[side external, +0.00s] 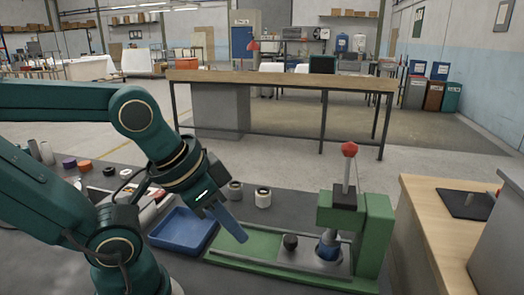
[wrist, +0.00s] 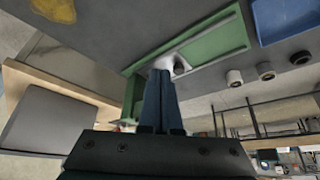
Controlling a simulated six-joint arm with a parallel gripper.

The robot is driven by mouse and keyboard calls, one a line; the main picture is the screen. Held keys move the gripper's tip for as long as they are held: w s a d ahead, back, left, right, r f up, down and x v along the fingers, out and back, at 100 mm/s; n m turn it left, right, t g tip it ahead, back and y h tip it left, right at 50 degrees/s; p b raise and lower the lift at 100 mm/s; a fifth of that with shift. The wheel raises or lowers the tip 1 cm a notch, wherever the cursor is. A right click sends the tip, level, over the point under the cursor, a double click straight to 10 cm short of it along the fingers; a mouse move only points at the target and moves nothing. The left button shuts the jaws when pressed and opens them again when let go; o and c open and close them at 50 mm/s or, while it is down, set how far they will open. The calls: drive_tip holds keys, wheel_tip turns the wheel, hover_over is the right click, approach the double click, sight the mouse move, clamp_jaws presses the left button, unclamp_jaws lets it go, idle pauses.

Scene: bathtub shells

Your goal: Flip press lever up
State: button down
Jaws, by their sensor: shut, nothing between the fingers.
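The green press (side external: 375,235) stands at the right end of the dark table in the side view. Its lever (side external: 349,162), a metal rod with a red ball knob, points up from the black block on top of the press. My gripper (side external: 241,236) is left of the press column, low over the left part of the green press base (side external: 262,243), pointing down and right. Its blue fingers are shut and empty, apart from the lever. In the wrist view the shut fingers (wrist: 161,76) partly hide the press base (wrist: 203,47); the red knob cannot be seen there.
A blue tray (side external: 183,231) lies left of the press base. White and grey rolls (side external: 263,197) stand behind it. A black knob (side external: 290,241) and a blue-grey part (side external: 327,247) sit on the base. A wooden bench (side external: 440,215) stands right of the press.

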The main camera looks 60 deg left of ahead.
drive_tip(key=w+d+r+g+h, duration=0.3)
drive_tip(key=d+r+g+h, duration=0.1)
drive_tip(key=d+r+h, duration=0.3)
drive_tip(key=w+a+r+n+t+h, duration=0.1)
drive_tip(key=w+r+h, duration=0.15)
drive_tip(key=w, duration=0.25)
drive_tip(key=w+a+r+n+h, duration=0.1)
drive_tip(key=w+a+n+h, duration=0.15)
drive_tip(key=w, duration=0.25)
drive_tip(key=w+a+f+n+t, duration=0.2)
drive_tip(key=a+t, duration=0.1)
drive_tip(key=a, duration=0.3)
drive_tip(key=w+a+f+n+t+h, duration=0.1)
drive_tip(key=w+a+n+t, duration=0.1)
drive_tip(key=a, duration=0.5)
drive_tip(key=w+a+f+n+t, duration=0.2)
drive_tip(key=a+n+t, duration=0.1)
drive_tip(key=a, duration=0.4)
drive_tip(key=shift+w+f+n+t+h, duration=0.3)
drive_tip(key=shift+w+f+n+t, duration=0.05)
drive_tip(key=shift+t, duration=0.45)
